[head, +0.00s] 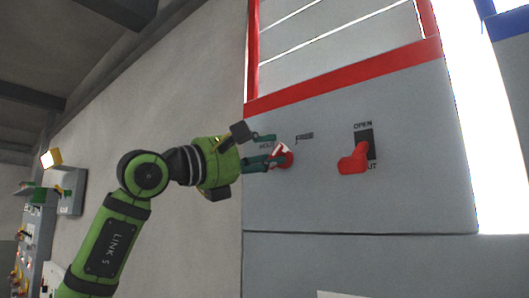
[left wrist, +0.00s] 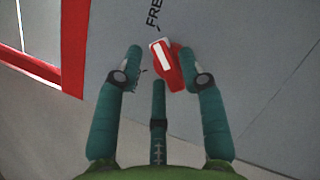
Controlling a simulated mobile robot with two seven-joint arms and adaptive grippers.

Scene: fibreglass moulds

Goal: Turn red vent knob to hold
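The red vent knob (head: 284,157) is on the grey panel at the left, below the words HOLD and FREE. It has a white stripe; in the left wrist view the knob (left wrist: 168,62) has its stripe pointing roughly towards FREE. My left gripper (head: 268,150) is at the knob, coming from the left. In the left wrist view its fingers (left wrist: 162,60) are spread, one on each side of the knob, with a gap at the left finger. The right finger overlaps the knob's edge; contact is unclear. HOLD is mostly hidden there by the left finger. My right gripper is not seen.
A red lever switch (head: 353,160) marked OPEN above sticks out to the right of the knob. A red frame (head: 345,77) runs above the panel. Another control panel (head: 30,240) stands far left. The panel below the knob is clear.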

